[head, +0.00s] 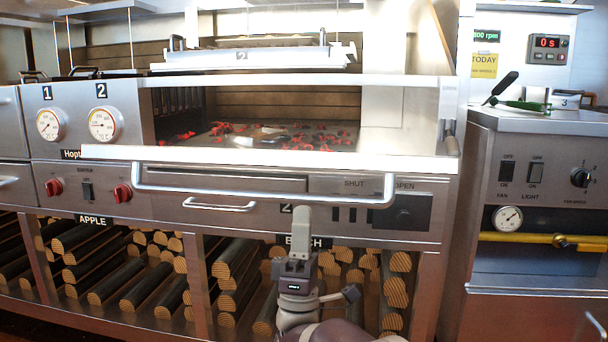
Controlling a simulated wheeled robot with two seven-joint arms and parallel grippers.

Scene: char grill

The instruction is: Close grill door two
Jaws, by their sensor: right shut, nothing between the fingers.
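Grill door two (330,158) hangs open, lowered flat at the front of the lit chamber, its pale top edge toward me. Its long metal handle bar (260,197) runs across the front below that edge. My right gripper (303,214) points up, shut and empty, just below the right half of the handle bar. I cannot tell whether it touches the bar. Glowing red coals (290,132) lie inside the open chamber. My left gripper is not in view.
Split logs (235,270) fill the racks under the grill. Gauges (103,124) and red knobs (122,193) are on the left panel. A small drawer handle (220,206) sits behind the bar. A side cabinet (540,160) stands at the right.

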